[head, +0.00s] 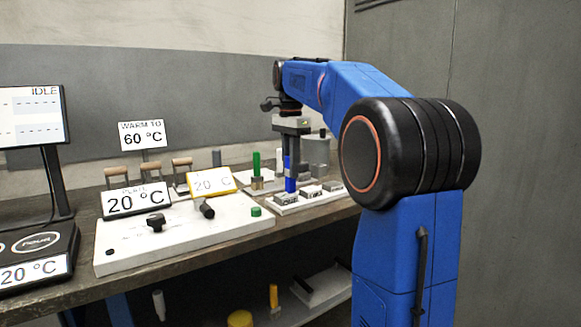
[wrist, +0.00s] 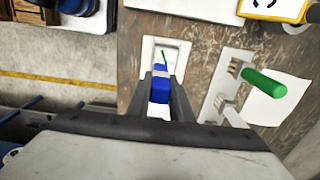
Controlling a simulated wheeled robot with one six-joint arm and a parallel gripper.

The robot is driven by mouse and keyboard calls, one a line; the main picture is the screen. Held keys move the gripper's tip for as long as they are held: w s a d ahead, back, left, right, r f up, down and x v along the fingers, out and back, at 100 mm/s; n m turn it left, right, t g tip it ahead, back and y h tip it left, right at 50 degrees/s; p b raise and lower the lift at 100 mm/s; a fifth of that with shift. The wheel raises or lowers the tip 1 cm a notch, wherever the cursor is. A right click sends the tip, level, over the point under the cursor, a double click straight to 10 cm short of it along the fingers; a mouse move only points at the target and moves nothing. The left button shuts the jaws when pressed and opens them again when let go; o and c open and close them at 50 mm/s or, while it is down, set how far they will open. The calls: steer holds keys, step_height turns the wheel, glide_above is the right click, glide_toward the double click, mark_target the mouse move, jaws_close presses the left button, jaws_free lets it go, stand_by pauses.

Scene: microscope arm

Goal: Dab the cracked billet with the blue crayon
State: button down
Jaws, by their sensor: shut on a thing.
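My gripper (head: 290,143) is shut on the blue crayon (head: 290,178) and holds it upright, tip down, over the left end of a pale tray (head: 298,203). I cannot make out which billet is cracked.
A green crayon (head: 256,164) and a white crayon (head: 279,162) stand in a holder left of my gripper. A white plate board (head: 180,235) with black knobs lies in front left.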

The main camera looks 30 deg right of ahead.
steer(key=shift+f, duration=0.55)
stand_by(1.7)
steer(key=shift+r, duration=3.55)
